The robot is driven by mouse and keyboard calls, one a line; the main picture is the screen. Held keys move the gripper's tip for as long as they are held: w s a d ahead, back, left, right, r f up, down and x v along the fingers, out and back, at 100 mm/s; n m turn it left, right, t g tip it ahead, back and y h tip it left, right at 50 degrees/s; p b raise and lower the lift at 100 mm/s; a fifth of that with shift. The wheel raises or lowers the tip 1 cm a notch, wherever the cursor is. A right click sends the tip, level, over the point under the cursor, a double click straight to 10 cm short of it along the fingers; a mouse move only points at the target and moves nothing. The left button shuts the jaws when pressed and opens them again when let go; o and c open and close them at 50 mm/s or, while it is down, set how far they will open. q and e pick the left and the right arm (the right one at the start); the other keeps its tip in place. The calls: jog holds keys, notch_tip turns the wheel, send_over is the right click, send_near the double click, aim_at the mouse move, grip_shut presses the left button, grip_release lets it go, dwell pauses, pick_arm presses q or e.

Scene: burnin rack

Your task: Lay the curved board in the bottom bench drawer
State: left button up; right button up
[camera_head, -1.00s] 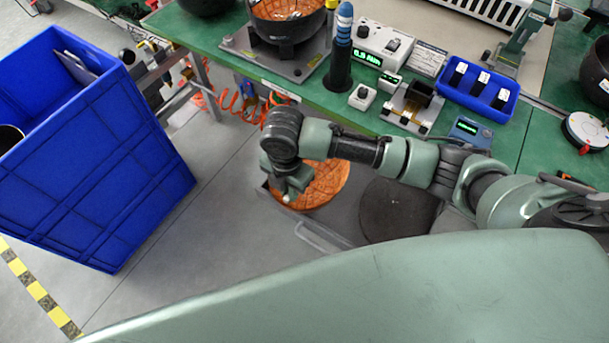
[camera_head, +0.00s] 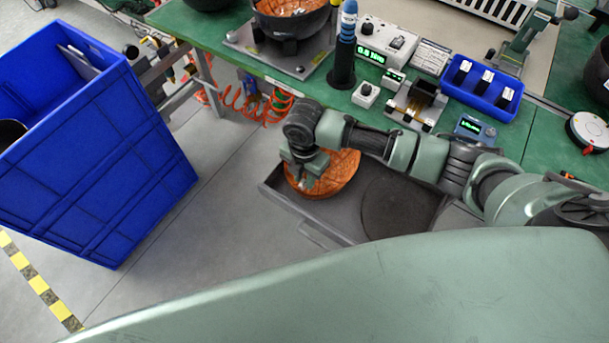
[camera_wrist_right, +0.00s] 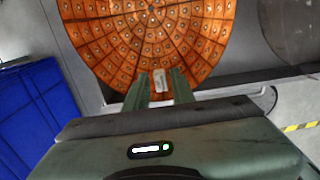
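The curved board (camera_head: 340,178) is an orange, dish-like panel dotted with small parts. It is inside the left part of the open grey bottom drawer (camera_head: 279,202), below the bench. Whether it rests on the drawer floor cannot be told. My right gripper (camera_head: 304,180) is at the board's near left edge. In the right wrist view its fingers (camera_wrist_right: 160,88) stand close on both sides of a small pale tab at the rim of the board (camera_wrist_right: 150,40), and it looks shut on that tab. My left gripper is not in view.
A dark round pad (camera_head: 400,210) lies in the drawer's right part. The green bench (camera_head: 235,70) above carries a black bowl fixture (camera_head: 290,22), meters and a blue tray (camera_head: 482,88). A tall blue bin (camera_head: 110,170) stands at left. Floor between bin and drawer is clear.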

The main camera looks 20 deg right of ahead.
jog(key=shift+o, duration=0.4)
notch_tip(320, 180, up, 12)
jog(key=shift+r+p, duration=0.15)
jog(key=shift+p, duration=0.2)
dwell(0.5)
